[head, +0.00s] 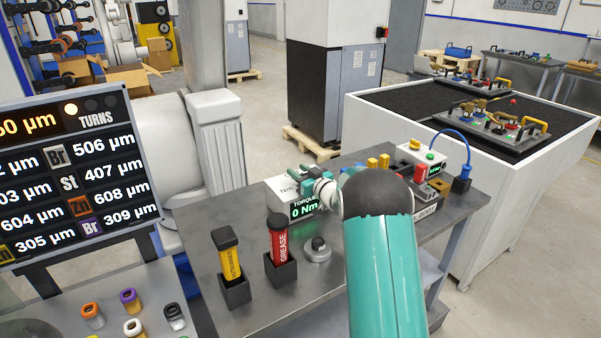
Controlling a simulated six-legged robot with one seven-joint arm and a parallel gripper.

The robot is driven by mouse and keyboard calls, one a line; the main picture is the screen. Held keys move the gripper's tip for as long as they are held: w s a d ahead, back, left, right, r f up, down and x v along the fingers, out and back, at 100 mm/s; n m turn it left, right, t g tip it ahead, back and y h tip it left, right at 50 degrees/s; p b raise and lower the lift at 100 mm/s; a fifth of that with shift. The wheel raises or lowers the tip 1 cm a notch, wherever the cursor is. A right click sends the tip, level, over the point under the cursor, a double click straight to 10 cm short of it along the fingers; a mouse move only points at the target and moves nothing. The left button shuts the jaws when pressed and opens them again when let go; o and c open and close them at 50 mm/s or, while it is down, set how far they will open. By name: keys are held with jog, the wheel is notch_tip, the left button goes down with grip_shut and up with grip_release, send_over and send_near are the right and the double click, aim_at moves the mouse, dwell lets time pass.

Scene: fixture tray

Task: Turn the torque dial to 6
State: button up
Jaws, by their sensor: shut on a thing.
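The torque box (280,202) is a white unit on the grey workbench. My gripper (299,178) is at the top of this box, shut on the torque dial. The dial itself is mostly hidden behind the fingers and wrist, so its pointer and scale cannot be read. Part of an "Nm" marking shows on the box top, left of the fingers. My teal and dark grey arm covers the bench to the right of the box.
A yellow tube (231,262) and a red GREASE tube (279,243) stand in black holders in front of the box. A small grey knob-like part (317,249) sits beside them. A readout board (75,165) stands left.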

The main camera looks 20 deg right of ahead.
jog(key=n+g+y, duration=0.1)
jog(key=y, duration=0.1)
jog(key=n+g+y, duration=0.1)
jog(key=y, duration=0.1)
jog(key=n+g+y, duration=0.1)
jog(key=n, duration=0.1)
jog(key=shift+s+a+y, duration=0.15)
jog(key=shift+a+y, duration=0.1)
jog(key=shift+y, duration=0.15)
jog(key=shift+s+a+n+g+y, duration=0.1)
jog(key=shift+a+n+g+y, duration=0.05)
jog(key=shift+n+g+y, duration=1.2)
jog(key=o, duration=1)
jog(key=v, duration=0.7)
jog(key=shift+s, duration=0.15)
